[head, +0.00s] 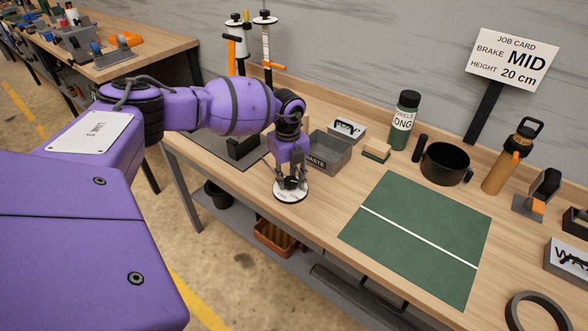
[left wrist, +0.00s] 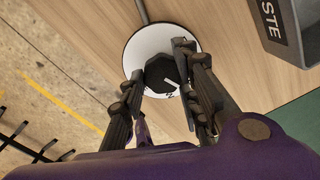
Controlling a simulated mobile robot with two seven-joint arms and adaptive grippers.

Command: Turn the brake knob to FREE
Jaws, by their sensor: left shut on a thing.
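The brake knob is a black knob (left wrist: 158,72) in the middle of a round white dial (left wrist: 148,42), which also shows on the bench's front left part in the head view (head: 292,196). My left gripper (head: 290,181) points down over the dial, shut on the knob, with one finger on each side of it in the left wrist view (left wrist: 163,66). A short white pointer mark on the knob faces the lower right of that view. The dial's lettering is mostly hidden by the fingers and too small to read. My right gripper is out of view.
A grey waste bin (head: 328,155) stands just right of the dial. A green mat (head: 420,230) lies farther right. A job card (head: 512,60) at the back reads BRAKE MID, HEIGHT 20 cm. Two tall stands with orange handles (head: 266,55) rise behind my left arm.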

